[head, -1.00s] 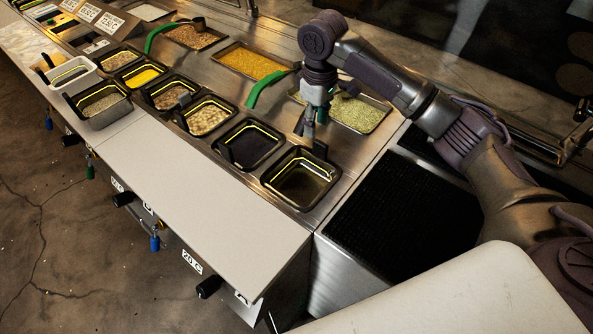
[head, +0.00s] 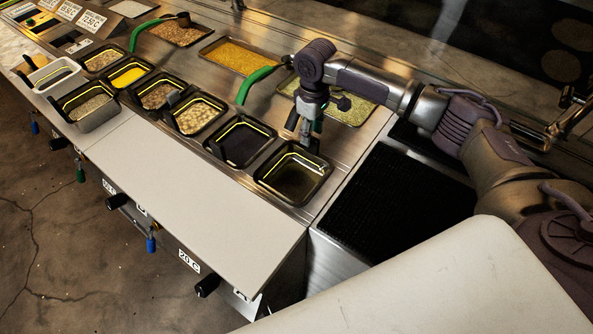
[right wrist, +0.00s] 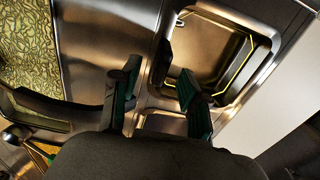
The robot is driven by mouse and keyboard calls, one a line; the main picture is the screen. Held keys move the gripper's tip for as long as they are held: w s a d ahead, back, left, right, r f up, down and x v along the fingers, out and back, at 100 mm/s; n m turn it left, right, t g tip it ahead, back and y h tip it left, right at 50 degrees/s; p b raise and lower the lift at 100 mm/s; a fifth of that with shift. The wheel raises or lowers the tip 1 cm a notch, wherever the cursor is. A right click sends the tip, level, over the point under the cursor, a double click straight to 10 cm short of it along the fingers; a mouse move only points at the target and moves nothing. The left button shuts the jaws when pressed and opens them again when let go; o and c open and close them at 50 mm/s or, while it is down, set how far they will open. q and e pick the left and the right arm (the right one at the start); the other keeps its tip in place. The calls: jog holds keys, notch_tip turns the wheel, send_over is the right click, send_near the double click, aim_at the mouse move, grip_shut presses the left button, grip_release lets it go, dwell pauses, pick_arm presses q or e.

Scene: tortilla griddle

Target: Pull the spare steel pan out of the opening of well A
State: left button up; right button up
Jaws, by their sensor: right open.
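The steel pan (head: 293,178) sits in the rightmost opening of the front row, which I take as well A. It looks empty, with a yellow line around its inside, and it also shows in the right wrist view (right wrist: 212,50). A dark upright tab stands on its rim, on the gripper's side. My right gripper (head: 304,136) is open and empty above that rim. In the right wrist view its two fingers (right wrist: 158,72) are spread, with the tab close to the gap between them; I cannot tell whether they touch it. My left gripper is not in view.
A dark empty pan (head: 240,142) sits beside it, then several filled pans. A green-handled scoop (head: 258,82) lies behind. A pale board (head: 190,185) runs along the front. A black ridged mat (head: 395,205) lies to the right.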

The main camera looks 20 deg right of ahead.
jog(key=shift+f, duration=1.45)
jog(key=shift+s, duration=0.1)
grip_shut()
